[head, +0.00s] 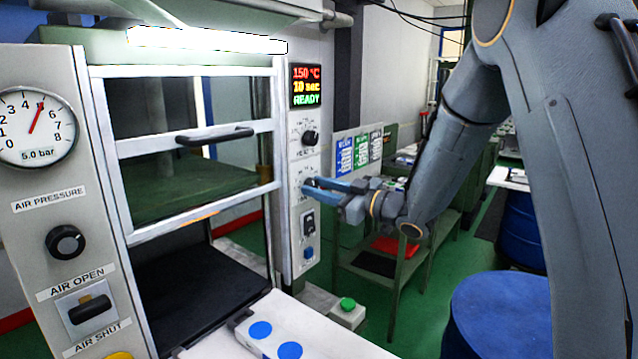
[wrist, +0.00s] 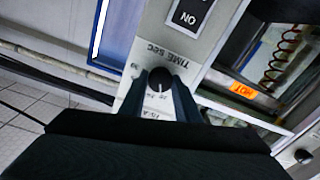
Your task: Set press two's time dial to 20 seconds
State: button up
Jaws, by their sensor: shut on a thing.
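The press's control strip (head: 302,239) stands right of its window frame. Its display (head: 306,86) reads 150 °C, 10 sec and READY. The time dial, a round black knob (wrist: 160,79) under the "TIME SEC" label, shows in the wrist view with a light pointer mark; its small scale numbers are mostly too blurred to read. My gripper (head: 308,186) reaches the strip from the right in the head view. In the wrist view its fingers (wrist: 160,88) are shut on the knob, one on each side. In the head view the fingers hide the time dial.
Another black knob (head: 310,138) sits above on the strip, and a switch (head: 308,222) below. A pressure gauge (head: 36,126) is at the left. A white tray with blue discs (head: 290,350) lies in front. A blue drum (head: 500,315) stands at the lower right.

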jog(key=m+p, duration=0.2)
jog(key=m, duration=0.3)
jog(key=shift+m+p, duration=0.4)
jog(key=m+p, duration=0.2)
jog(key=m, duration=0.3)
jog(key=shift+t, duration=0.3)
jog(key=o, duration=1)
jog(key=shift+o, duration=0.2)
jog(key=b+v, duration=0.2)
jog(key=v, duration=0.5)
jog(key=shift+s+d, duration=0.25)
jog(key=shift+d, duration=0.1)
